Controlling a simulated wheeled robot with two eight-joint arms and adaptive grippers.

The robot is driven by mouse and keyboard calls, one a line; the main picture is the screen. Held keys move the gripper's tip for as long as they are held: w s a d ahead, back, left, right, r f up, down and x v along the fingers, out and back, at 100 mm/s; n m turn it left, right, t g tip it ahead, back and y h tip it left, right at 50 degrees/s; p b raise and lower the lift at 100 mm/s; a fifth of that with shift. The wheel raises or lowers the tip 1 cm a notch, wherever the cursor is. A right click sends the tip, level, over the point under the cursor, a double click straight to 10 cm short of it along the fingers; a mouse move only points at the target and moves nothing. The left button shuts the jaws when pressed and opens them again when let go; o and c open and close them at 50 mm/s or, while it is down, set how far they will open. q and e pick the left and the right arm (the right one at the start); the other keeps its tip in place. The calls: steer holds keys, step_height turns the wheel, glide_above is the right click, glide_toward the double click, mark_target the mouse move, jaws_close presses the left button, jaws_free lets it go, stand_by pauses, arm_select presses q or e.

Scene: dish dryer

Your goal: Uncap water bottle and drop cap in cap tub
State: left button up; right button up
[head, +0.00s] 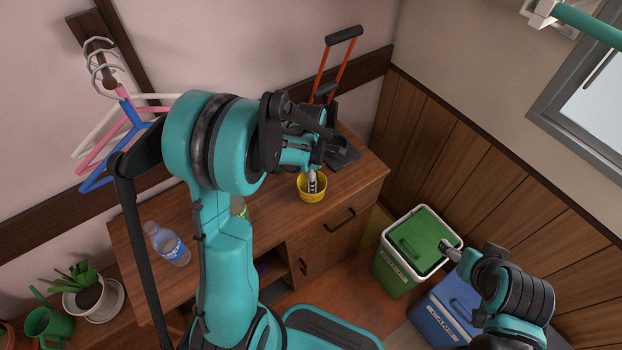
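A clear water bottle (168,244) with a blue label stands on the left part of the wooden cabinet top. Its neck is small in view, and I cannot tell whether a cap is on it. A small yellow tub (312,196), likely the cap tub, sits near the cabinet's front right edge. My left gripper (312,183) points down over the yellow tub, with a pale, dark-marked fingertip at its mouth. Its finger gap and any cap are not clear. My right gripper (451,250) is over the green cooler at the right, seen too small to judge its opening.
A green cooler (392,276) and a blue cooler (437,316) stand on the floor beside the cabinet (338,228). A green item (240,208) is partly hidden behind my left arm. Hangers (125,118), a potted plant (88,290) and a green watering can (47,322) are at left.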

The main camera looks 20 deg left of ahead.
stand_by(0.3)
arm_select(q)
step_height(320, 180, up, 7)
steer(key=p, duration=0.5)
arm_select(e)
step_height(320, 180, up, 5)
steer(key=shift+f, duration=0.1)
arm_select(q)
steer(key=s+d+r+m+t+b, duration=0.1)
steer(key=s+d+r+m+t, duration=0.2)
steer(key=m, duration=0.9)
steer(key=s+d+r+m+t+b, duration=0.2)
steer(key=s+d+r+m+t, duration=0.1)
steer(key=s+r+m, duration=0.4)
steer(key=s+m+t, duration=0.1)
steer(key=s+m, duration=0.2)
steer(key=m, duration=0.2)
arm_select(e)
step_height(320, 180, down, 3)
steer(key=shift+f, duration=0.2)
arm_select(q)
steer(key=shift+s, duration=0.1)
steer(key=shift+c, duration=0.2)
arm_select(e)
steer(key=shift+c, duration=0.4)
